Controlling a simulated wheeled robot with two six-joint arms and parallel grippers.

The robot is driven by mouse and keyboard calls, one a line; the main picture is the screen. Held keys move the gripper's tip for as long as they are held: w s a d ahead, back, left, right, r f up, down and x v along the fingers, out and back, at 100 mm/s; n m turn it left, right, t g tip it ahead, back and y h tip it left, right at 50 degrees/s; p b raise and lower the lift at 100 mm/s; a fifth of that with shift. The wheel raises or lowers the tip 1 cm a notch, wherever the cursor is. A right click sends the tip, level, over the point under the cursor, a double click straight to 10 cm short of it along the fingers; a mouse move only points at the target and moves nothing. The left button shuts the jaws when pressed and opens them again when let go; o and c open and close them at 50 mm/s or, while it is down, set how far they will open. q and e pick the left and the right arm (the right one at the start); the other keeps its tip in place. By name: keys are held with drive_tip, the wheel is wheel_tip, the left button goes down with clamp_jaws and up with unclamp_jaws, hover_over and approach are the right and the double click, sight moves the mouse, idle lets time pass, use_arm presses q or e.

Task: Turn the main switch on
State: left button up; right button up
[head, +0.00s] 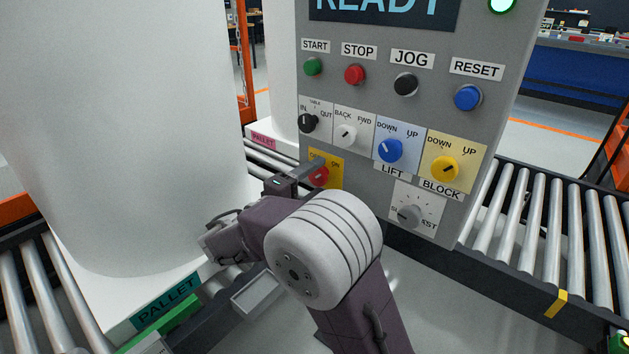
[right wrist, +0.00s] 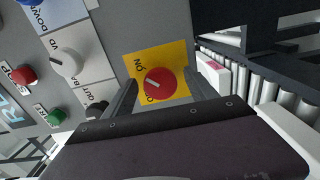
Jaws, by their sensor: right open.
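The main switch is a red round knob (head: 319,176) on a yellow plate (head: 337,181) low on the left of the grey control panel (head: 378,199). In the right wrist view the red knob (right wrist: 166,87) sits between my right gripper's (right wrist: 162,82) two open fingers, with the yellow plate (right wrist: 147,60) behind. Its white mark points to the label side, seemingly between ON and the partly hidden other label. Whether the fingers touch the knob cannot be told. In the head view my right gripper (head: 301,177) partly covers the plate. My left gripper is not in view.
Other knobs sit close by: black (head: 308,123), white (head: 346,134), blue (head: 389,150), yellow (head: 444,169) and grey (head: 409,215). A large white tank (head: 120,130) stands on a pallet at the left. A roller conveyor (head: 560,230) runs at the right.

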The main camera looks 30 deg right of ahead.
drive_tip(key=p+v, duration=0.2)
drive_tip(key=v, duration=0.7)
